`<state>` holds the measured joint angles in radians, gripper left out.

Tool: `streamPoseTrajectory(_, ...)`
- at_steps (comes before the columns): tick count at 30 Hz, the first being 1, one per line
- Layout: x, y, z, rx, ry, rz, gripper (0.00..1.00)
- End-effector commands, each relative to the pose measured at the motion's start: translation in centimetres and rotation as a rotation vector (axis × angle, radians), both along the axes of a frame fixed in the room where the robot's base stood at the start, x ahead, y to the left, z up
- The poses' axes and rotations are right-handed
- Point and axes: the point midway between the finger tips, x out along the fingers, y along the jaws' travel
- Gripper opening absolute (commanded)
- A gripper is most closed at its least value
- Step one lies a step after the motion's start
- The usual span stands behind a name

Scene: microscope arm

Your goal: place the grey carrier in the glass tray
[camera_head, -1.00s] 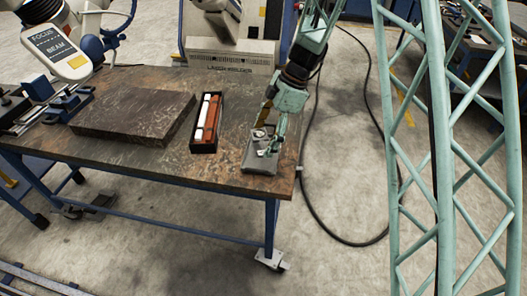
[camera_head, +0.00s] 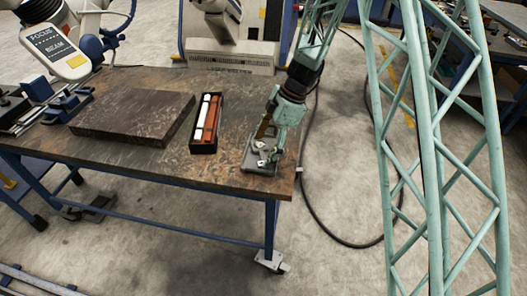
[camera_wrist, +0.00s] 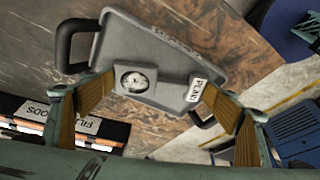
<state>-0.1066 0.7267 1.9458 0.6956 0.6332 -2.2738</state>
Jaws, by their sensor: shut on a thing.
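The glass tray (camera_head: 253,167), a grey rectangular tray, lies at the table's front right corner. The wrist view shows the tray (camera_wrist: 225,62) with dark handles at its ends and raised lettering. My gripper (camera_head: 265,149) points down over it. Seen from the wrist, my gripper (camera_wrist: 158,86) has its brown-padded fingers over the tray, shut on the small grey carrier (camera_wrist: 135,80), which bears a round, glassy disc. A white label reading "PLANO" shows beside the right finger. The carrier is at or just above the tray; I cannot tell whether it touches. Fingers partly hide it in the head view.
A black box (camera_head: 205,124) with red and white contents, labelled "FILL RODS" in the wrist view, stands left of the tray. A dark slab (camera_head: 135,116) lies farther left. The table's right edge is close to the tray; a cable lies on the floor beyond.

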Motion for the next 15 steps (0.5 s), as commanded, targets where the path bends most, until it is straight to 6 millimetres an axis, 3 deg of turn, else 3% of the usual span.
streamPoseTrajectory(15,0.04,0.01,-0.78,0.0,-0.001,0.0,0.68)
